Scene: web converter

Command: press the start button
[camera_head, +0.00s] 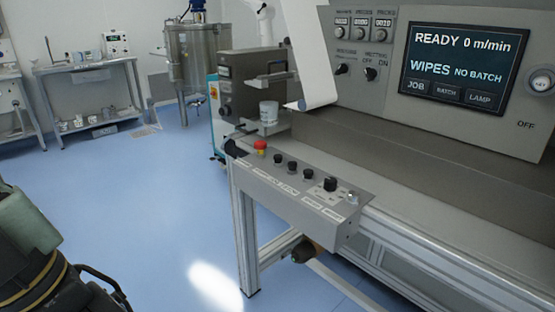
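A grey, sloping control box (288,196) is mounted on the front edge of the machine, near the middle of the view. White labels lie along the front of the row but are too small to read, so I cannot tell which control is the start button. The machine's screen (464,68) reads "READY 0 m/min" and "WIPES NO BATCH".
Steel tables (88,66) and a tank (198,58) are at the back. Blue floor (150,190) is clear between.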

